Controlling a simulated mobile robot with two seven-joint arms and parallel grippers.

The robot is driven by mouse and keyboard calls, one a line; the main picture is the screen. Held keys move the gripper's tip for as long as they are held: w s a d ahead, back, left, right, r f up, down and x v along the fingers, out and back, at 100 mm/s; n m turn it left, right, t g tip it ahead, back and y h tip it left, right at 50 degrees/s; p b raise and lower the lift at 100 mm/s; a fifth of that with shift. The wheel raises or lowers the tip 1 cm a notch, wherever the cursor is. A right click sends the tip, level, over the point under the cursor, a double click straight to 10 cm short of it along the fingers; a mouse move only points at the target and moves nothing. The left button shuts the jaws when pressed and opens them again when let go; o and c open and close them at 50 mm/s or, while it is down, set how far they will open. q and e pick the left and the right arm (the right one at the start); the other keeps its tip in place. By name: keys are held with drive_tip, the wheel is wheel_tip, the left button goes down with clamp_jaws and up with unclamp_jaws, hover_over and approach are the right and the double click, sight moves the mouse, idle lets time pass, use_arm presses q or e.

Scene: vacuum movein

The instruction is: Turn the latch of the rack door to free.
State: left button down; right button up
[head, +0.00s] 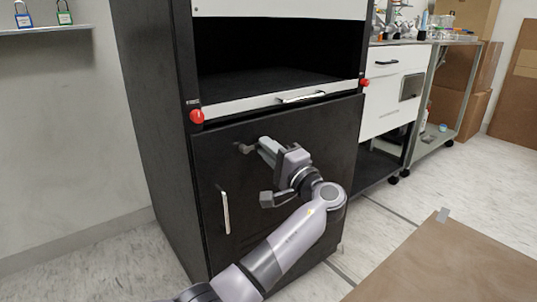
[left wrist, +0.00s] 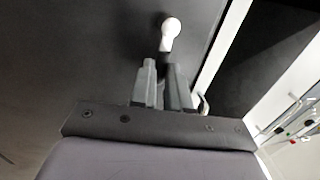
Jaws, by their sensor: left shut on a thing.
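The rack door (head: 290,190) is the black lower panel of the tall black rack. A long pale vertical handle (head: 225,212) is on its left part. The latch (head: 243,148) is a small piece near the door's upper left; in the left wrist view its pale round hub (left wrist: 171,27) shows with a dark lever running down from it. My left gripper (left wrist: 163,70) is shut on the latch's lever, its fingers on either side. In the head view the left gripper (head: 262,148) reaches the door from the right and partly hides the latch. My right gripper is not in view.
Red knobs (head: 197,117) (head: 365,83) sit at both sides of the rack's pale drawer edge (head: 280,98), above the door. A white cabinet (head: 395,90) stands right of the rack. A brown board (head: 450,265) lies at lower right. A shelf with padlocks (head: 45,25) is at upper left.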

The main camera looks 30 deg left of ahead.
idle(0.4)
use_arm(q)
drive_tip(key=c, duration=1.1)
unclamp_jaws()
drive_tip(key=p+v, duration=0.2)
drive_tip(key=v, duration=0.5)
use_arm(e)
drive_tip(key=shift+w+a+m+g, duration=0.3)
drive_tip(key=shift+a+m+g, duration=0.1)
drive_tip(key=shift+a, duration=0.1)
